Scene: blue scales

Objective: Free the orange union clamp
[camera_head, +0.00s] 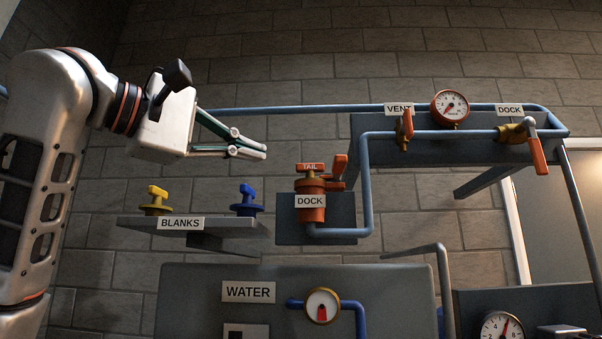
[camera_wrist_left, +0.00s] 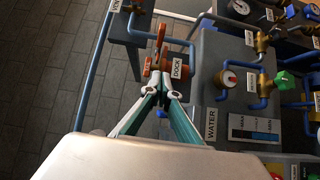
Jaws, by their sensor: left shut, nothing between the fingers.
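The orange union (camera_head: 311,206) labelled DOCK and TAIL stands upright on a grey bracket at the middle of the head view. Its orange clamp lever (camera_head: 339,168) sticks up at the right side of its top. The union also shows in the left wrist view (camera_wrist_left: 153,82), just beyond my fingertips. My left gripper (camera_head: 262,152) is shut and empty, up and to the left of the union and apart from it in the head view. My right gripper is not in view.
A shelf labelled BLANKS (camera_head: 222,227) holds a yellow blank (camera_head: 157,202) and a blue blank (camera_head: 246,203) below my left gripper. Blue pipes (camera_head: 366,190) rise right of the union to the VENT valve (camera_head: 404,129) and a gauge (camera_head: 450,107). A WATER panel (camera_head: 180,300) stands below.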

